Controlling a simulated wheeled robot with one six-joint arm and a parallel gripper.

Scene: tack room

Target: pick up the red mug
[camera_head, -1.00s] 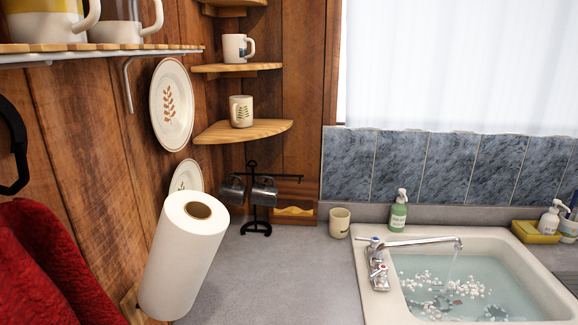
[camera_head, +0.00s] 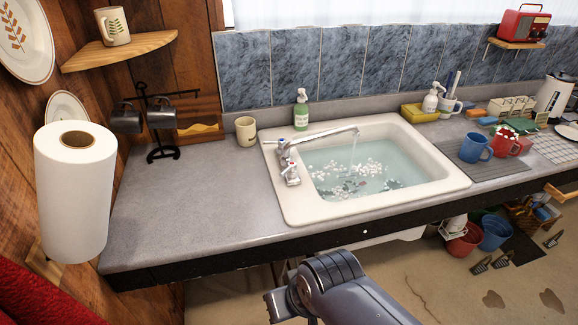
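The red mug (camera_head: 505,143) stands on the counter at the far right, on or beside a grey mat (camera_head: 489,167). White shows at its top; what that is cannot be told at this size. A blue mug (camera_head: 474,149) stands close to its left, on the mat. Part of my arm shows at the bottom centre, in front of the counter and well short of the red mug. The fingers of my gripper are not in view.
The filled sink (camera_head: 290,207) with running tap (camera_head: 330,134) lies left of the mugs. A yellow tray (camera_head: 420,113) and a white pitcher (camera_head: 553,97) stand behind them. Red and blue buckets (camera_head: 496,233) sit on the floor below. The left counter is mostly clear.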

